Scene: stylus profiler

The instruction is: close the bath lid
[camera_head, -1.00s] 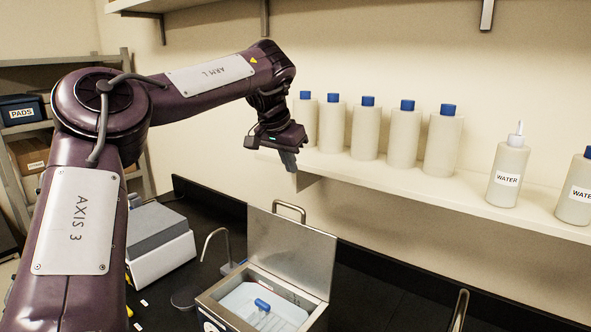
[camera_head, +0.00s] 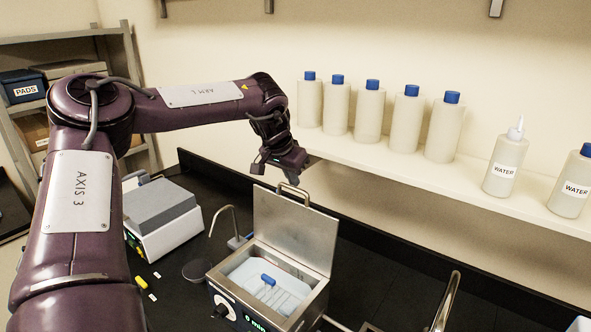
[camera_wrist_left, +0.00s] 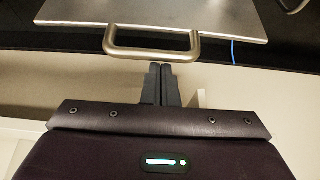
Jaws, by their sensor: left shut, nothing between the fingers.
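The bath (camera_head: 222,283) is a steel box on the black bench with its lid (camera_head: 292,232) standing open, upright at the back. A bar handle (camera_head: 293,188) sits on the lid's top edge. My left gripper (camera_head: 294,178) is shut and empty, close above and behind the handle. In the left wrist view, the closed fingertips (camera_wrist_left: 160,68) end right by the handle (camera_wrist_left: 152,53), with the lid (camera_wrist_left: 160,18) beyond; I cannot tell if they touch. Inside the bath is a tray with a blue grip (camera_head: 268,280). My right gripper is not in view.
A wall shelf (camera_head: 400,175) with several blue-capped bottles (camera_head: 406,120) and water bottles (camera_head: 505,165) runs behind the gripper. A grey-topped device (camera_head: 160,215) and a curved thin tap (camera_head: 233,222) stand left of the bath. Another tap (camera_head: 445,300) is at right.

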